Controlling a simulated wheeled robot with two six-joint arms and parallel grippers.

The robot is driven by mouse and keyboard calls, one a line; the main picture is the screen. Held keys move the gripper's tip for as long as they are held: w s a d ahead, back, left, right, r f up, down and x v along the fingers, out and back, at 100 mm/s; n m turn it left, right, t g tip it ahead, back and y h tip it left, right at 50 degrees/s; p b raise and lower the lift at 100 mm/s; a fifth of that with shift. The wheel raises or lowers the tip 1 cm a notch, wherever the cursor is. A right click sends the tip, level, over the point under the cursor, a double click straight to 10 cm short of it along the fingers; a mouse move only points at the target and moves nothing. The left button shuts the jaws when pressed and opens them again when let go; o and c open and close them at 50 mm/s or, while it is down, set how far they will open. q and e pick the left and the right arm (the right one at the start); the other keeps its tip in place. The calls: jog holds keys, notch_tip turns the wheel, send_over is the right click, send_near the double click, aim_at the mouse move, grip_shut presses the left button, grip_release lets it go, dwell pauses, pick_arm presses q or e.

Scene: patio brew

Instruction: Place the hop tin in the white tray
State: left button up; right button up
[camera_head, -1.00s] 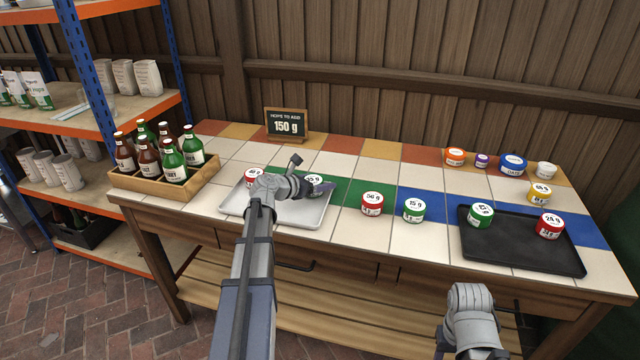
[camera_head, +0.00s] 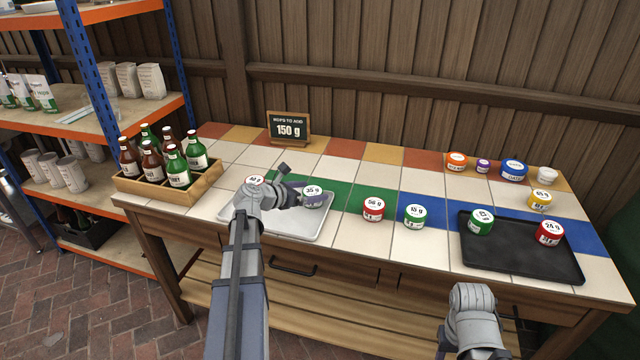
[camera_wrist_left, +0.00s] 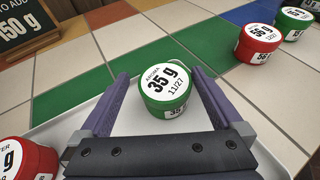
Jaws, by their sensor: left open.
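A green hop tin (camera_wrist_left: 165,88) with a white lid marked 35 g stands upright on the white tray (camera_head: 286,230), near its right end. In the wrist view my left gripper (camera_wrist_left: 160,78) is open, one finger on each side of this tin. In the head view the left gripper (camera_head: 300,194) reaches over the tray and its finger covers much of the tin (camera_head: 313,190). A red tin (camera_wrist_left: 28,158) also stands in the tray at the left, partly hidden by my wrist in the head view. Only part of my right arm shows; its fingers are out of sight.
Red (camera_head: 373,209) and green (camera_head: 414,217) tins stand on the tiles right of the tray. A black tray (camera_head: 520,262) holds a green and a red tin. Several other tins stand at the back right. A bottle crate (camera_head: 205,186) and a 150 g sign (camera_head: 288,128) stand nearby.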

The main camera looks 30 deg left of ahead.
pick_arm(q)
jog(key=p+v, duration=0.2)
jog(key=v, duration=0.4)
jog(key=shift+w+a+r, duration=0.1)
jog(key=shift+a, duration=0.05)
